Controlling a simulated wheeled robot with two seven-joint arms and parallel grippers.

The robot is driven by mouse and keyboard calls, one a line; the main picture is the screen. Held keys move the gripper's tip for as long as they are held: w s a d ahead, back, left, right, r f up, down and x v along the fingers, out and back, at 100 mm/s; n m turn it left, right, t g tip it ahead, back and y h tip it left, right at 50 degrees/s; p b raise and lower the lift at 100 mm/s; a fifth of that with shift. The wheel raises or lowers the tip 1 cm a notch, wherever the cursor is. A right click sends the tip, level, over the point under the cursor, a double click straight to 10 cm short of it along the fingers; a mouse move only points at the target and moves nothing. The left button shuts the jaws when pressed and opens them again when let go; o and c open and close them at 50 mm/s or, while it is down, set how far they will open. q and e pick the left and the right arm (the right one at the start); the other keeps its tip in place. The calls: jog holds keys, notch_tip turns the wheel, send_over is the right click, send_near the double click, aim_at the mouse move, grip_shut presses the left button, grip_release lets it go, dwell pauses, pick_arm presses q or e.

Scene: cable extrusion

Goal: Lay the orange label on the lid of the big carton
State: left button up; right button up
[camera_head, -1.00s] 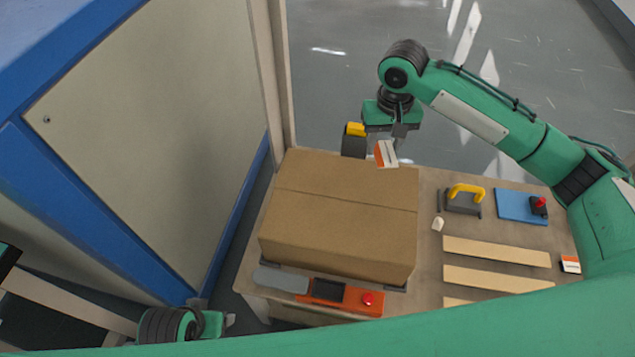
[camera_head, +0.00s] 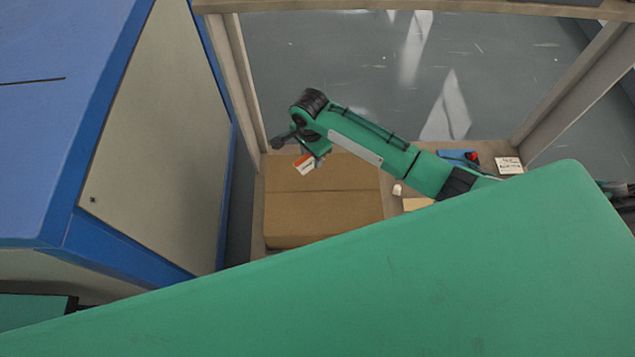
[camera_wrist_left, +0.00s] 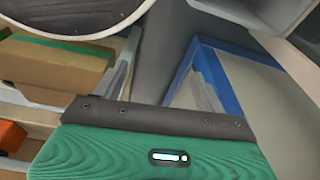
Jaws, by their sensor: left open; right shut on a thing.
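The big carton (camera_head: 310,215) is brown and closed, and its lid lies below my right gripper. My right gripper (camera_head: 308,154) is shut on the orange label (camera_head: 304,165), a small white card with an orange edge. It holds the label tilted near the far left part of the lid; I cannot tell whether they touch. My left gripper is out of the head view.
A blue cabinet (camera_head: 60,150) stands close on the left. Wooden posts (camera_head: 240,85) and a beam frame the table. A white card with writing (camera_head: 509,165), a blue plate with a red knob (camera_head: 457,155) and a small white piece (camera_head: 397,189) lie right of the carton.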

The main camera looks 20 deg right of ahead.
pick_arm(q)
jog(key=s+a+r+p, duration=0.2)
jog(key=s+p, duration=0.4)
jog(key=s, duration=0.1)
jog(key=s+a+r+p, duration=0.1)
jog(key=s+a+p, duration=0.1)
jog(key=s+p, duration=0.5)
pick_arm(e)
jog(key=s+a+f+m, duration=0.1)
jog(key=s+a+m, duration=0.1)
jog(key=s+m, duration=0.7)
pick_arm(q)
notch_tip(320, 180, down, 9)
jog(key=g+b, duration=0.1)
jog(key=b, duration=0.7)
jog(key=shift+s+b, duration=0.3)
jog(key=shift+b, duration=0.1)
pick_arm(e)
jog(key=n, duration=0.1)
send_over(318, 215)
notch_tip(318, 215, down, 8)
jog(key=shift+f, duration=0.2)
pick_arm(q)
jog(key=shift+f, duration=0.15)
pick_arm(e)
jog(key=shift+f, duration=1)
jog(key=o, duration=0.8)
jog(key=shift+o, duration=0.2)
